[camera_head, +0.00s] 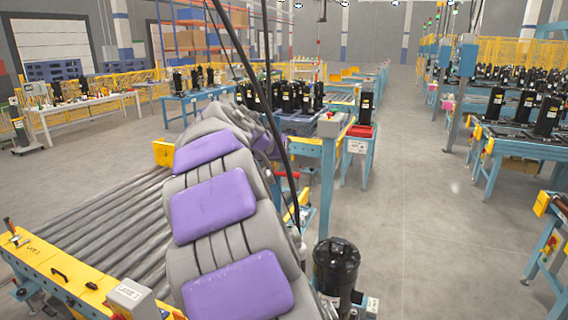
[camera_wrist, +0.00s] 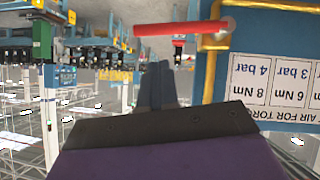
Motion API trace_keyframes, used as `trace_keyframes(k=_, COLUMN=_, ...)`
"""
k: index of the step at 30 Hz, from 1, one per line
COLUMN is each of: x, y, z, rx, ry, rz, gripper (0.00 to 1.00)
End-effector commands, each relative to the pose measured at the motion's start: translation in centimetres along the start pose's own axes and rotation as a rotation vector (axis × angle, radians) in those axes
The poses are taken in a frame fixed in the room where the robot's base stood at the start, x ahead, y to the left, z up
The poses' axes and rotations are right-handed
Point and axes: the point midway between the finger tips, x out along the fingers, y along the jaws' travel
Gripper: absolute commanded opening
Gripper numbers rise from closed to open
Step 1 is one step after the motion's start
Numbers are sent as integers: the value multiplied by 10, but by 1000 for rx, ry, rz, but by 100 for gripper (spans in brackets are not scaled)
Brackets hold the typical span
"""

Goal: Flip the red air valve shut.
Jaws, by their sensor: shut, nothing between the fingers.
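The red air valve handle (camera_wrist: 180,29) shows at the top of the wrist view as a long bar lying nearly level across the picture. Its right end meets a brass-yellow pipe fitting (camera_wrist: 214,42). My gripper (camera_wrist: 157,68) is shut and empty, its fingers pointing up the picture toward the handle. The fingertips appear a little below the handle in the picture, with a visible gap. In the head view my grey and purple arm reaches forward and hides the gripper. A small red bar (camera_head: 287,174) shows beside the arm; I cannot tell whether it is the valve handle.
A blue panel (camera_wrist: 270,28) with white torque and pressure labels (camera_wrist: 274,80) stands right of the fingers, printed upside down in view. A roller conveyor (camera_head: 100,228) lies left of my arm. A black compressor (camera_head: 336,265) stands at right. Open floor (camera_head: 420,225) lies beyond it.

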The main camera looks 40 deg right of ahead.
Motion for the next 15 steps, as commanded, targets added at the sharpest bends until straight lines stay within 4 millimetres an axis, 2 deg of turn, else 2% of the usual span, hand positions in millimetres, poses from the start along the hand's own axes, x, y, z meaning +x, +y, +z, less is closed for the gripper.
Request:
trace_keyframes(k=1, x=-16, y=0, z=-1, rx=-2, ry=6, rz=-2, gripper=0)
trace_keyframes(k=6, x=-60, y=3, z=1, rx=-2, ry=10, rz=-2, gripper=0)
trace_keyframes(k=9, x=-79, y=4, z=2, rx=-4, ry=7, rz=0, gripper=0)
trace_keyframes(k=15, x=-94, y=7, z=2, rx=-4, ry=1, rz=-2, gripper=0)
